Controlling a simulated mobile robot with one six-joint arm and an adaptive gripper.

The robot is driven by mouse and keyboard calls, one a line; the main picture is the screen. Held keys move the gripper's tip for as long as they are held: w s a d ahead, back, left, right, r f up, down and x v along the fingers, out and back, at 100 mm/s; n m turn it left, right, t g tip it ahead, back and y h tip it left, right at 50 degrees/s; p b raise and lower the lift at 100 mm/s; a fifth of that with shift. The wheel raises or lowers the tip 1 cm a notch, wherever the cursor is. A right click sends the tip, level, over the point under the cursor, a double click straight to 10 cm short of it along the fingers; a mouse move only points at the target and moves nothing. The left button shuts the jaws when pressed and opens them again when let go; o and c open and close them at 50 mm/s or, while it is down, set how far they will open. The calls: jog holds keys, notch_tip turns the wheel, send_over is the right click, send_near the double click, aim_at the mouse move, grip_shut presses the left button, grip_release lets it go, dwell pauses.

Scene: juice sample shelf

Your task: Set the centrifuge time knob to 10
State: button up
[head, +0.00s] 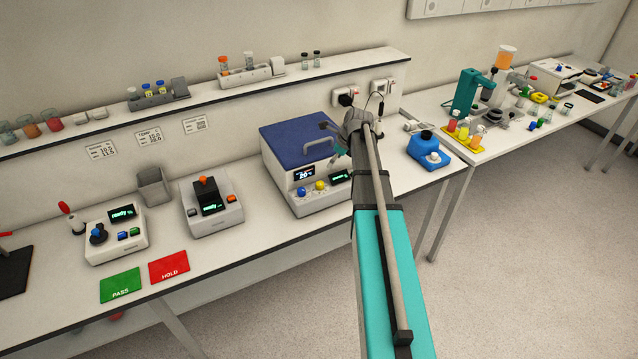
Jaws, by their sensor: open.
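The centrifuge (277,165) is a white box with a blue lid (300,138) and a grey handle, standing on the bench at the middle of the head view. Its front has a blue knob (301,192), a yellow knob (320,185) and two lit displays. The knob labels and settings are too small to read. My arm reaches across the right side of the centrifuge. My gripper (335,158) is small in the view, near the front right of the centrifuge, above the knobs and apart from them. It is open, and its fingertips are hard to make out.
A grey device with an orange top (211,206) and a white device with a dark knob (115,233) stand to the left. A wall shelf (215,92) with vials runs behind. The bench in front of the centrifuge is narrow.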

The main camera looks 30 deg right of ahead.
aim_at(320, 183)
jog(key=shift+a+f, duration=0.15)
jog(key=b+x, duration=1.2)
jog(key=x, duration=0.1)
jog(key=shift+w+f+b, duration=0.1)
jog(key=shift+f+b, duration=0.1)
jog(key=shift+b, duration=0.2)
dwell(0.3)
dwell(0.4)
